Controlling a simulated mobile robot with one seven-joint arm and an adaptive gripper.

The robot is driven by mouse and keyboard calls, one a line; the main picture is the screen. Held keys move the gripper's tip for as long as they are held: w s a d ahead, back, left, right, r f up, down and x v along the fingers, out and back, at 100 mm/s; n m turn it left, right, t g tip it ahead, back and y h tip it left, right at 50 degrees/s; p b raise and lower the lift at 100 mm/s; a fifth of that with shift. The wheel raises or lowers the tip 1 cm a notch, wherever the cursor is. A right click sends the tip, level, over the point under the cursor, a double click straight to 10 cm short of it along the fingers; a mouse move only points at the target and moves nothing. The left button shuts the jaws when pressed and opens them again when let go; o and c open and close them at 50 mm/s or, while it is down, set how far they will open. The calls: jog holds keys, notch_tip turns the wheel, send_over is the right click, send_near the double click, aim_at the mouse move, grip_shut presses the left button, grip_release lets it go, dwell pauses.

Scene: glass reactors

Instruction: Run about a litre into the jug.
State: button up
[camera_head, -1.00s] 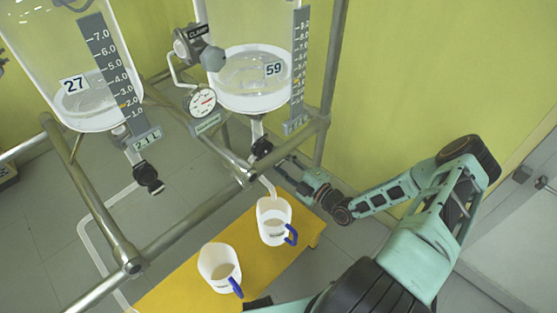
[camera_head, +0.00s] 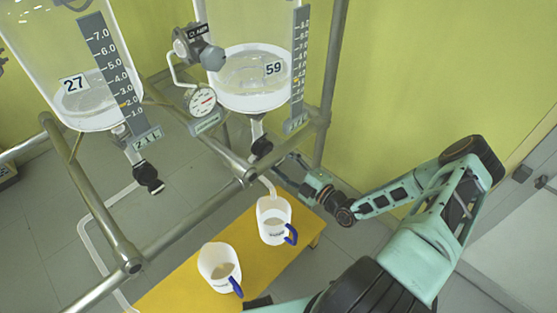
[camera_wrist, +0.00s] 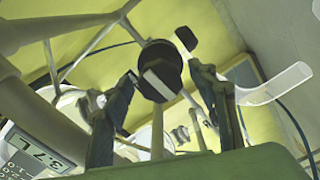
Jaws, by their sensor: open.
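Reactor 59 (camera_head: 250,82) holds clear liquid low in its glass vessel. Under it is an outlet valve with a black knob (camera_head: 261,146) and a pale spout (camera_head: 268,188). A white jug (camera_head: 273,232) with a blue handle stands under the spout; its contents are hard to make out. My gripper (camera_head: 287,162) is beside the valve, partly hidden by the frame tube. In the wrist view my gripper (camera_wrist: 165,112) is open, its fingers either side of and below the black knob (camera_wrist: 160,70), with no clear contact. A display (camera_wrist: 32,150) there reads 3.7 L.
Reactor 27 (camera_head: 85,100) stands at the left with its own valve (camera_head: 148,178). A second white jug (camera_head: 218,265) shares the yellow bench (camera_head: 185,278). Metal frame tubes (camera_head: 185,222) cross in front of the vessels. A pressure gauge (camera_head: 202,100) hangs left of reactor 59.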

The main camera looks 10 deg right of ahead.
jog(key=v, duration=1.1)
